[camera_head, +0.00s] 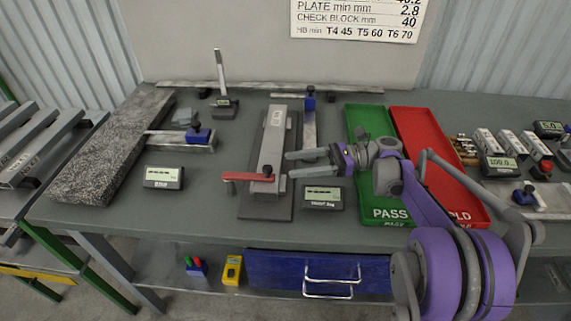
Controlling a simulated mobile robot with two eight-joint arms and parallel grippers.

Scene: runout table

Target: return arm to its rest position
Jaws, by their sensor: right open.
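My right gripper (290,164) is above the middle of the table, fingers pointing left. Its two grey fingers are apart with nothing visible between them. The fingertips are near the right side of a grey block fixture (271,140) with a red handle (245,177); whether they touch it cannot be told. My purple and grey right arm (430,200) reaches in from the lower right and hides parts of the green PASS tray (366,115) and the red HOLD tray (418,120). My left gripper is not in view.
A speckled granite slab (110,150) lies at the left. Small displays stand at the fixture's left (163,177) and right (322,197). Blue-knobbed gauges (200,136) stand behind. A blue drawer (275,270) is below the table.

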